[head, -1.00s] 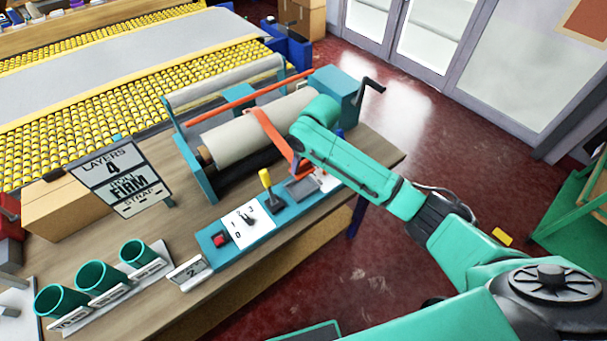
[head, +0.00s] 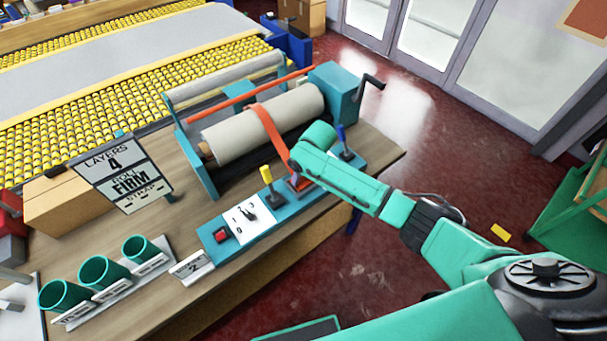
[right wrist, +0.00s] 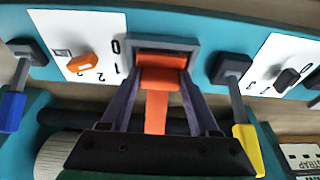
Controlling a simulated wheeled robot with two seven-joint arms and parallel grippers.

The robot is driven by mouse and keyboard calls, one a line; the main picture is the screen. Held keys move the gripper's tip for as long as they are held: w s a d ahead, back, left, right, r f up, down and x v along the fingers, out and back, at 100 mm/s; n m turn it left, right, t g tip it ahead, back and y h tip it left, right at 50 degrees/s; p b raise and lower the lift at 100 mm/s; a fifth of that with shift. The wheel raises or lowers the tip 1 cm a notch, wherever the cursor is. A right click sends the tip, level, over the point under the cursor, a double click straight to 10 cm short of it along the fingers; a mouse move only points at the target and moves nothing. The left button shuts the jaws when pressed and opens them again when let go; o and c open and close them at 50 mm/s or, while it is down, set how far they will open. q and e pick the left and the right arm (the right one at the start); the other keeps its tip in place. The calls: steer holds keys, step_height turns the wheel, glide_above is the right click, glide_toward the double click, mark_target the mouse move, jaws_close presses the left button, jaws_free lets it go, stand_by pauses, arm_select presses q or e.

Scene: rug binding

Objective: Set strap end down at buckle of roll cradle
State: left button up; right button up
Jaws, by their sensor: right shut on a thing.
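The pale roll (head: 275,120) lies in the teal roll cradle (head: 190,150) on the bench. An orange strap (head: 264,122) runs over it and down to the front panel. My right gripper (right wrist: 163,78) is shut on the orange strap end (right wrist: 162,62), its fingers on either side. The strap end is at the grey buckle frame (right wrist: 150,44) on the teal panel; whether it touches cannot be told. In the head view, my right arm hides most of the gripper and buckle. My left gripper is out of view.
A yellow lever (head: 267,175) and a blue lever (head: 343,140) stand on either side of the buckle. A crank (head: 372,84) sticks out at the cradle's right end. A sign (head: 125,178) and green cups (head: 103,272) stand to the left.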

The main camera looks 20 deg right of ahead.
steer(key=o, duration=1.4)
steer(key=shift+o, duration=0.2)
steer(key=shift+r, duration=0.1)
steer(key=shift+r, duration=0.35)
steer(key=v, duration=1.2)
steer(key=shift+r+b, duration=0.15)
steer(key=shift+b, duration=0.15)
steer(key=shift+s, duration=0.1)
